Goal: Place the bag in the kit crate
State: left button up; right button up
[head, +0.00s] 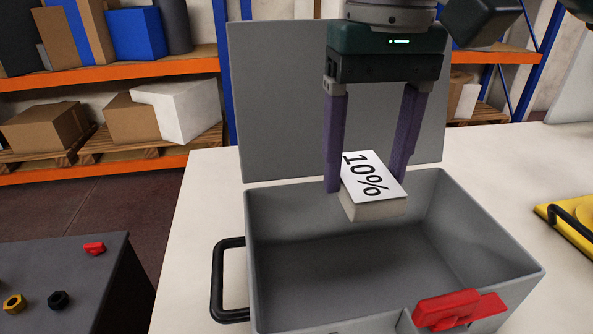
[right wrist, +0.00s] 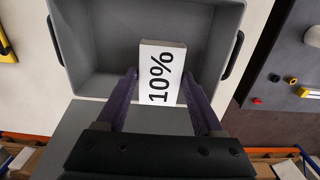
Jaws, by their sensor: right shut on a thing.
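The bag (head: 374,210) is a pale block with a white top label reading "10%". It also shows in the right wrist view (right wrist: 162,75). My right gripper (head: 366,184) points down and is shut on the bag, with one purple finger on each side. The bag hangs over the rear part of the open kit crate (head: 255,250), slightly tilted, apart from the crate floor. The grey crate has its lid raised at the back, a black side handle and a red front latch. Its visible interior is empty. My left gripper is not in view.
The crate stands on a white table (head: 190,240). A dark surface (head: 60,270) with a red piece (head: 94,248) and nuts is at the left. A yellow item with a black handle (head: 570,220) lies at the right. Shelves with boxes stand behind.

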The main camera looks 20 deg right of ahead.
jog(key=b, duration=0.2)
send_over(344, 291)
notch_tip(344, 291, down, 13)
jog(key=shift+r, duration=0.2)
jog(key=shift+f+b, duration=0.55)
jog(key=shift+f, duration=1.7)
jog(key=shift+f, duration=0.15)
jog(key=o, duration=1.4)
jog(key=shift+c, duration=0.2)
notch_tip(344, 291, up, 12)
jog(key=p, duration=0.2)
jog(key=shift+r+p, duration=0.2)
jog(key=shift+p, duration=0.15)
